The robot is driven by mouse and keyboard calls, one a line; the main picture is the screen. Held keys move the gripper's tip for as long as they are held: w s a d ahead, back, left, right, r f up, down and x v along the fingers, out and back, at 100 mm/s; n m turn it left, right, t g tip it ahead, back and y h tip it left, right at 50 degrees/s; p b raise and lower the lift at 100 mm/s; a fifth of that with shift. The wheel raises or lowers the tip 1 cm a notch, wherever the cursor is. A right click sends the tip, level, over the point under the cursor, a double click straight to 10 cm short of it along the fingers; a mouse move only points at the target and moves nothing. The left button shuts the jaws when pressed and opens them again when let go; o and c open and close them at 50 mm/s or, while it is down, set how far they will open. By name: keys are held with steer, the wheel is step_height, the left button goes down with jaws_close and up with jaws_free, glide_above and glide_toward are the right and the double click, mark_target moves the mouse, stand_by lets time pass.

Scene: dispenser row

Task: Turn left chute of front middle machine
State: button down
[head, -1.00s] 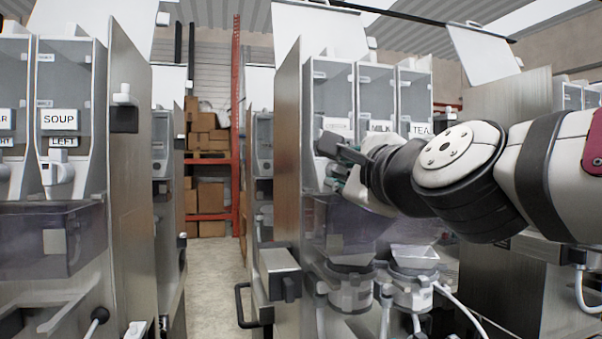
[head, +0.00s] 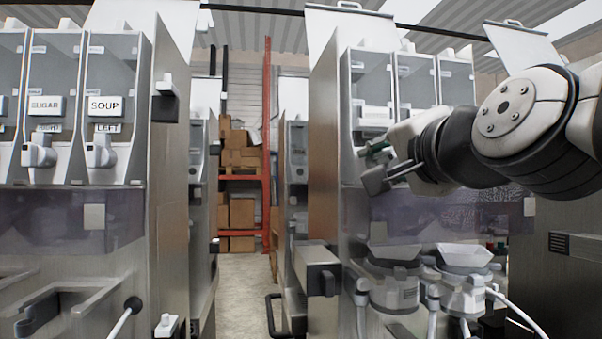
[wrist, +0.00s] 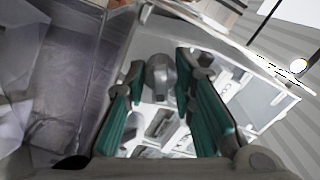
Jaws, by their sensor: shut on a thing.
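The front middle machine stands right of centre in the head view, with a row of clear-fronted canisters. Its left canister (head: 370,80) is partly covered by my gripper (head: 374,168), which reaches in from the right. The left chute is hidden behind the fingers there. In the wrist view the grey chute (wrist: 160,76) lies between the green finger pads of my gripper (wrist: 163,88), which is shut on it. The fingers look tilted against the canister front. A white label with partly readable letters shows beside the chute in the wrist view.
A machine at left carries canisters labelled SUGAR (head: 46,105) and SOUP (head: 106,106). White funnel cups (head: 465,257) and hoses sit below my gripper. A grey box (head: 316,266) juts from the machine's left side. An aisle with an orange rack (head: 266,150) lies between the machines.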

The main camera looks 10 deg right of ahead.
steer(key=n+b, duration=0.4)
steer(key=n, duration=0.2)
steer(key=shift+f+n, duration=0.15)
steer(key=shift+n, duration=0.15)
steer(key=n+b, duration=0.3)
steer(key=n, duration=0.3)
steer(key=shift+n, duration=0.3)
steer(key=c, duration=1.7)
jaws_free()
steer(key=s, duration=1.2)
